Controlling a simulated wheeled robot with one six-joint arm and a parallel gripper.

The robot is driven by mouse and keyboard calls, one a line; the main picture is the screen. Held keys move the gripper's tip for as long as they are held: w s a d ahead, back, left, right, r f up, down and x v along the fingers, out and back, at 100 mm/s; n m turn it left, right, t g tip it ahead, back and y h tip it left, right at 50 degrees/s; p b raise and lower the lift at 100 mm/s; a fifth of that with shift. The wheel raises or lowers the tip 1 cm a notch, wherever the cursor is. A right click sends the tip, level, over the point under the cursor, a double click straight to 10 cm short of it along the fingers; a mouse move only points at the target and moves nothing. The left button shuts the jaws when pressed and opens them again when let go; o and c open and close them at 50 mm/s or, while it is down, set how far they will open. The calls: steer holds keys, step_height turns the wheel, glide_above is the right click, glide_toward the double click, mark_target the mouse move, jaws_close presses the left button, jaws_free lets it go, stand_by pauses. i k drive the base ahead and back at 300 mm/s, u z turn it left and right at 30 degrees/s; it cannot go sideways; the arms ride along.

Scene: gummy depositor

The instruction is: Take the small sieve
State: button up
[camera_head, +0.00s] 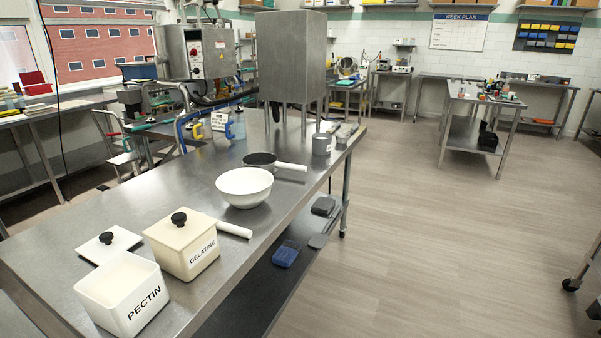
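A small round dark utensil with a pale rim and a white handle (291,167) lies on the steel table (150,190), just behind the white bowl (244,190). It looks like the small sieve, but I cannot make out any mesh. Its handle points right, toward the table's right edge. A second white handle (234,230) sticks out to the right from behind the gelatine box (184,245); what it belongs to is hidden. My gripper is not in view.
An open pectin box (122,296) stands at the near end, its lid (108,243) beside it. A metal cup (322,145) stands behind the dark utensil. A large steel hopper (291,56) rises at the table's far end. The floor (440,240) to the right is clear.

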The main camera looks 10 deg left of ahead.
mark_target(265, 160)
steer(key=z, duration=0.5)
steer(key=i, duration=2.6)
steer(key=u, duration=1.05)
steer(key=i, duration=0.85)
steer(key=u, duration=1.2)
steer(key=i, duration=0.4)
steer(key=u, duration=0.35)
